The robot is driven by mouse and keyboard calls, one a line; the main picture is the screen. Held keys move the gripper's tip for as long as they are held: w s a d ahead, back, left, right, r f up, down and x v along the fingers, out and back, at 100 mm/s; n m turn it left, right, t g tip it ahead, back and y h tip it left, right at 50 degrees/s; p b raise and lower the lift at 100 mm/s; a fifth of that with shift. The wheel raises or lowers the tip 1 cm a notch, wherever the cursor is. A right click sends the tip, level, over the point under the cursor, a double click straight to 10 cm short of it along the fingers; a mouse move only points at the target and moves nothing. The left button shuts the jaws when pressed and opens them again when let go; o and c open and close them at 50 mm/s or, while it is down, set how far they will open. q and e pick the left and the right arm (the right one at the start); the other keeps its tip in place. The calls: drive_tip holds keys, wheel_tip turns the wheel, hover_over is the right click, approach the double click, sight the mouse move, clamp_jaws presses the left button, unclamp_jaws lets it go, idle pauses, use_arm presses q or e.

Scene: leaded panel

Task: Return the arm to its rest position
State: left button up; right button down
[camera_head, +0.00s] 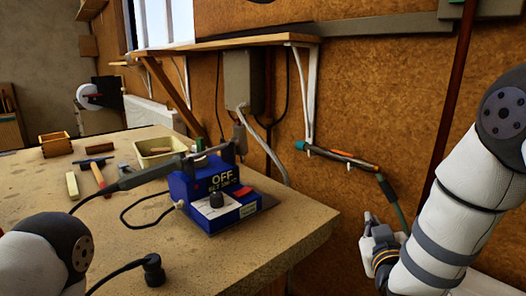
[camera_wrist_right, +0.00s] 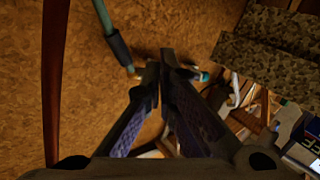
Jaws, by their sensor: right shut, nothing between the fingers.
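My right arm comes in from the right in the head view. Its gripper (camera_head: 371,220) is beside the right end of the bench, low in front of the brown wall panel, and holds nothing. In the right wrist view the two dark fingers of this gripper (camera_wrist_right: 166,68) have their tips close together, with the wall behind them. My left arm shows only as a white and dark joint at the lower left of the head view; its gripper is outside the picture.
The workbench (camera_head: 285,238) holds a blue soldering station (camera_head: 215,192) reading OFF, a yellowish tray (camera_head: 157,150) and a hammer-like tool (camera_head: 98,176). A slim tool (camera_head: 345,157) hangs on the wall, with a teal-and-dark handle (camera_head: 391,197) below it, close to my right gripper.

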drive_tip(key=s+a+f+g+y, duration=0.1)
drive_tip(key=s+f+g, duration=0.3)
drive_tip(key=s+f, duration=0.5)
drive_tip(key=s+f+g+y, duration=0.1)
drive_tip(key=s+f+g, duration=0.3)
drive_tip(key=s+f, duration=0.55)
drive_tip(key=s+f+g, duration=0.4)
drive_tip(key=s+f, duration=0.1)
drive_tip(key=s, duration=0.8)
drive_tip(key=s+a+f+m+g+y, duration=0.1)
drive_tip(key=s+f+g, duration=0.3)
drive_tip(key=s, duration=0.9)
drive_tip(key=shift+f+m+g+y, duration=0.3)
drive_tip(key=shift+f+g, duration=0.05)
drive_tip(key=shift+g, duration=0.35)
